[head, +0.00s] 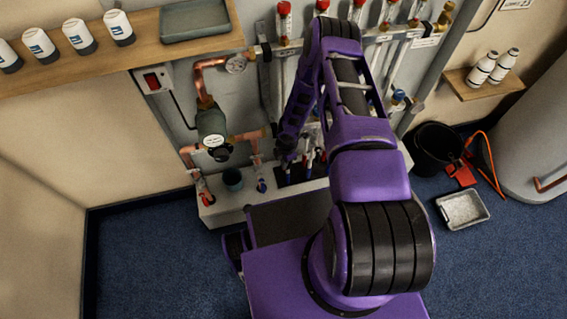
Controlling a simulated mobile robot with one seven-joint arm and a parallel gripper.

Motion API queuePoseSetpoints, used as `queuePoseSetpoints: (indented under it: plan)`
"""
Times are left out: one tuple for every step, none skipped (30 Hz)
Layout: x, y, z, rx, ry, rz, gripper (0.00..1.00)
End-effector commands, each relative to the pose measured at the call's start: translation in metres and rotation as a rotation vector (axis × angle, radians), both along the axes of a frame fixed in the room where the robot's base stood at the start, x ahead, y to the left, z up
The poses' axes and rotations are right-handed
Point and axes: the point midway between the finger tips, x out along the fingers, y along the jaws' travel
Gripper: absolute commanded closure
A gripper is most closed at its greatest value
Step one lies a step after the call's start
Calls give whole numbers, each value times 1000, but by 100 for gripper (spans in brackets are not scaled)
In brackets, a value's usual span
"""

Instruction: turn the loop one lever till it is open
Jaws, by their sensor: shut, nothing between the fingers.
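Another red handle (205,194) and a blue handle (262,186) sit lower left. I cannot tell which lever is loop one, how it is turned, or whether my gripper touches one.
A wooden shelf (130,52) holds white bottles and a grey tray. A black bucket (432,150) and a metal tray (463,209) stand right. Blue floor is clear at left.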

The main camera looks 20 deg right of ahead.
Motion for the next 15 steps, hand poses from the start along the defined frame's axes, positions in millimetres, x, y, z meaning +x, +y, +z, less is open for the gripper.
queuePoseSetpoints:
  plan:
    - [0, 0, 0, -2, 0, 1, 100]
    - [0, 1, -1, -6, 1, 3, 100]
    - [-1, 1, -2, -12, 2, 5, 100]
    - [-1, 1, -3, -20, 3, 6, 100]
    - [-1, 1, -4, -29, 4, 6, 100]
    - [-1, 1, -5, -44, 4, 10, 100]
    - [-1, 1, -5, -56, 3, 10, 100]
    - [-1, 1, -6, -70, 3, 11, 100]
    - [0, 1, -7, -89, 2, 11, 100]
    - [0, 1, -7, -102, 2, 11, 100]
    - [0, 0, -8, -119, 1, 10, 100]
    - [0, 0, -9, -140, 1, 11, 100]
    - [0, -1, -10, -158, 1, 11, 100]
    - [0, -1, -11, -174, 0, 9, 100]
    - [0, -2, -12, -198, 0, 8, 100]
